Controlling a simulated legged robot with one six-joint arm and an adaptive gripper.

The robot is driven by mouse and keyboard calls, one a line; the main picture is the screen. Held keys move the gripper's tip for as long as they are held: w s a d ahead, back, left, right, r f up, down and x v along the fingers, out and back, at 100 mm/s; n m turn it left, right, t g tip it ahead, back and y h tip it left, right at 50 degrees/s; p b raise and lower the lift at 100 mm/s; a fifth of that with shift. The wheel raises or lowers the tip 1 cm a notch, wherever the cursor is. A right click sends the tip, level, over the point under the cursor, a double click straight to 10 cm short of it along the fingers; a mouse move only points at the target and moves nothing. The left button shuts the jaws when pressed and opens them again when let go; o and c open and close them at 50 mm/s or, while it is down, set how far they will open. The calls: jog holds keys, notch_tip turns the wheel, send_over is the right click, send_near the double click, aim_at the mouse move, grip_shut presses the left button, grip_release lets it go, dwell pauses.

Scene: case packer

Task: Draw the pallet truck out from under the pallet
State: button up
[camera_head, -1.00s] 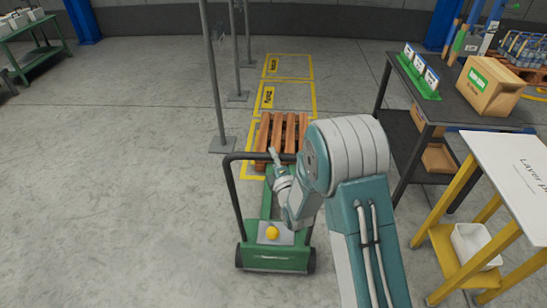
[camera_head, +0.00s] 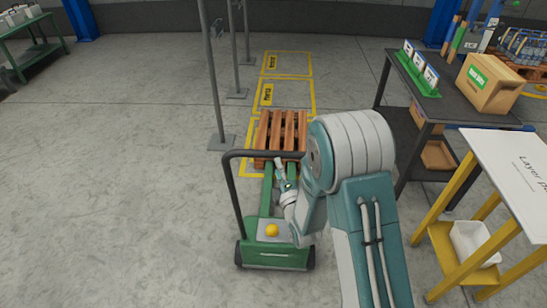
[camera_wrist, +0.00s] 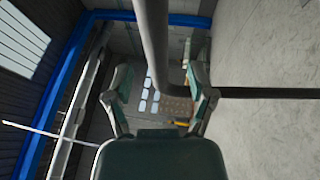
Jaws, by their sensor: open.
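The green pallet truck (camera_head: 263,258) stands on the floor, with a yellow knob (camera_head: 272,230) on its base and a black hoop handle (camera_head: 234,200) rising above it. Its green forks (camera_head: 267,190) run towards the slatted wooden pallet (camera_head: 262,130); how far they go under it is hidden. My gripper (camera_head: 279,165) is open, near the top bar of the handle, at its right part. In the wrist view, the dark handle (camera_wrist: 151,40) bends in front of my open gripper (camera_wrist: 158,75) and runs off right. I cannot tell whether they touch.
Grey posts (camera_head: 217,90) stand left of the pallet. Yellow floor bays (camera_head: 286,95) lie behind it. A dark table (camera_head: 455,105) with a carton (camera_head: 488,84) and a yellow-legged stand (camera_head: 450,205) are at right. The floor at left and front left is clear.

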jog(key=v, duration=0.6)
jog(key=shift+s, duration=0.35)
jog(key=shift+f, duration=0.15)
jog(key=m+g+h, duration=0.1)
jog(key=m+g, duration=0.1)
jog(key=g, duration=0.2)
send_near(275, 154)
jog(key=shift+h, duration=0.3)
jog(key=x, duration=1.1)
jog(key=shift+w+f, duration=0.1)
jog(key=shift+f, duration=0.25)
grip_shut()
